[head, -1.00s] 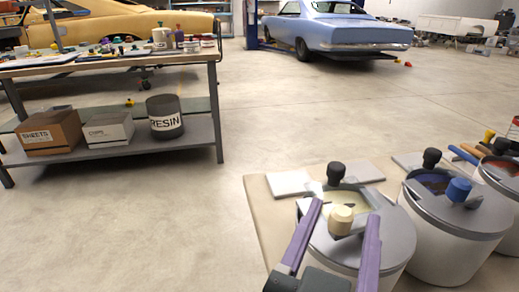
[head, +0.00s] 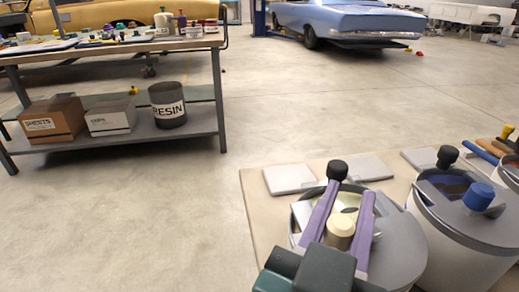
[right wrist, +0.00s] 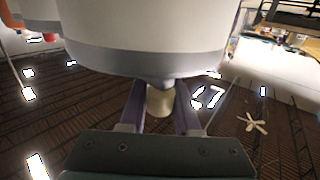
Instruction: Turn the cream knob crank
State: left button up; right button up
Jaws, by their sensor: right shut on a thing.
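The cream knob (head: 340,232) stands on the grey crank lid (head: 398,250) of the nearest white pot, seen at the lower right of the head view. A black knob (head: 337,170) is at the pot's far side, and pale contents show through the opening. My right gripper (head: 349,198) has its two purple fingers on either side of the cream knob and is shut on it. In the right wrist view the cream knob (right wrist: 160,100) sits between the fingers, under the pot's grey rim (right wrist: 145,62). My left gripper is not in view.
A second pot (head: 455,225) with a blue knob (head: 479,196) stands close on the right. Flat white pads (head: 290,179) lie on the table (head: 262,215) behind the pots. A workbench (head: 110,48) is at the far left. Open floor lies between.

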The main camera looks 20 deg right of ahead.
grip_shut()
